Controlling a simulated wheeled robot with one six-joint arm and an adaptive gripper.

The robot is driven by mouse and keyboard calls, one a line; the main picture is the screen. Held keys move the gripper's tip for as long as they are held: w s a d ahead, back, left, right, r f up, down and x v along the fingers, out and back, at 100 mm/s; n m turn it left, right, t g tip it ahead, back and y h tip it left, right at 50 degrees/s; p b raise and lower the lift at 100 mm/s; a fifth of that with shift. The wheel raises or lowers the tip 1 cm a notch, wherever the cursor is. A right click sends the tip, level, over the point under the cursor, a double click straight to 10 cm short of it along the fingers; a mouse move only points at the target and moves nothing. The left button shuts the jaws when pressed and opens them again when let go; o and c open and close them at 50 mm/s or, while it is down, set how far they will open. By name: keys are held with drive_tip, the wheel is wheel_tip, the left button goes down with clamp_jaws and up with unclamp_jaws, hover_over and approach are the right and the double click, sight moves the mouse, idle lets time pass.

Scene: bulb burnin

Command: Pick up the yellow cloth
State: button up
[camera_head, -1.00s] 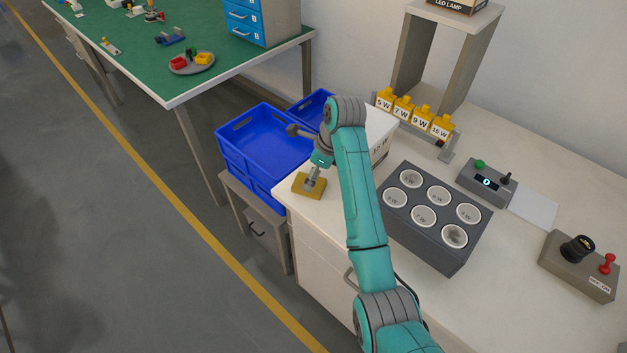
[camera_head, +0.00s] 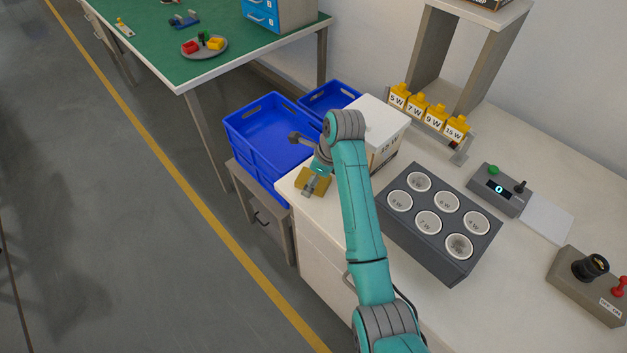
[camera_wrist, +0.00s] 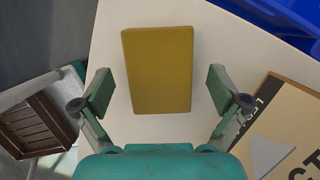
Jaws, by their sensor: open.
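The yellow cloth (camera_head: 312,181) lies flat near the left corner of the white bench, looking like a folded rectangular pad. In the wrist view the cloth (camera_wrist: 158,68) is centred ahead of the fingers. My gripper (camera_wrist: 160,92) is open, with one finger to each side of the cloth's near part in the picture. Nothing is held between the fingers. In the head view my gripper (camera_head: 312,184) is over the cloth and hides part of it. I cannot tell the exact height left between the fingertips and the cloth.
Blue crates (camera_head: 268,135) stand beyond the bench's left edge. A white box (camera_head: 385,125) stands right of my gripper. A dark socket block (camera_head: 437,222) sits farther right. Yellow holders (camera_head: 427,112) line the back. The bench edge is close to the cloth.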

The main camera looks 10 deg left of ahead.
drive_tip(key=shift+f, duration=0.1)
idle(0.3)
drive_tip(key=c, duration=1.2)
